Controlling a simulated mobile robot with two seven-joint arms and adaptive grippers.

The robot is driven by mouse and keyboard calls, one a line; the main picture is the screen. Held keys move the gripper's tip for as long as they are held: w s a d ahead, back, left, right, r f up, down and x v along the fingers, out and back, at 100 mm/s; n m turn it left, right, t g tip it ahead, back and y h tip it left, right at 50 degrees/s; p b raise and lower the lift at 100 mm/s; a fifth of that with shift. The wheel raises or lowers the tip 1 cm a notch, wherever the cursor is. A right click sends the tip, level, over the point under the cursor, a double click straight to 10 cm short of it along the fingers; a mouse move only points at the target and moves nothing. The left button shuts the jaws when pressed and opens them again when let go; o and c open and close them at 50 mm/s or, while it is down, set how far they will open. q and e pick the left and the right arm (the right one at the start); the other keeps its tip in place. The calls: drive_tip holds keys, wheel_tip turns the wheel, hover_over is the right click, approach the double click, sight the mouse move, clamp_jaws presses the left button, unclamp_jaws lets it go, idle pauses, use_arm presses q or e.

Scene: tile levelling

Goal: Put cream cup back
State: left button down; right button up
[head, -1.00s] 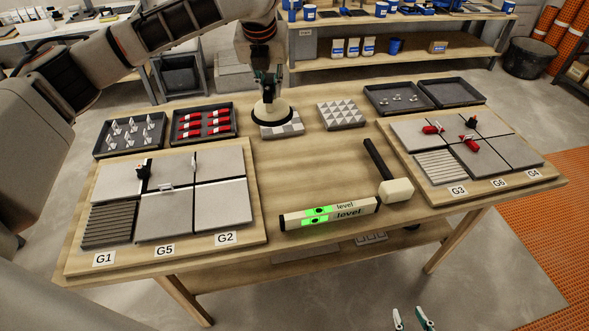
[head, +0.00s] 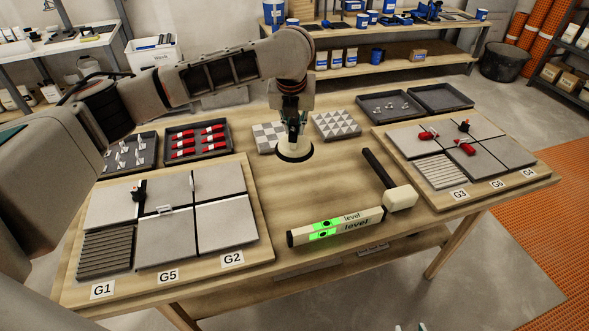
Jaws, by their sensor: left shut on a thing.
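The cream cup (head: 294,142), a pale suction cup with a dark rim at its foot, is upright at the back middle of the table. My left gripper (head: 293,125) comes down from above and is shut on its top. The cup stands in front of the two patterned tiles, off both of them; I cannot tell if its rim touches the wood. The fingers partly hide its top. Only the tips of my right gripper (head: 411,327) show at the bottom edge, apart and empty.
A checkered tile (head: 267,135) and a triangle-patterned tile (head: 337,124) lie behind the cup. A level (head: 337,226) and a mallet (head: 399,197) lie in front. Tile boards stand left (head: 260,252) and right (head: 545,176). The wood between them is mostly clear.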

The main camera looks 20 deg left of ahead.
sight(293, 150)
use_arm(q)
wheel_tip(293, 150, down, 14)
drive_tip(key=shift+r+b, duration=0.1)
drive_tip(key=shift+b, duration=0.8)
drive_tip(key=c, duration=2)
unclamp_jaws()
drive_tip(key=p+v, duration=0.2)
drive_tip(key=v, duration=1)
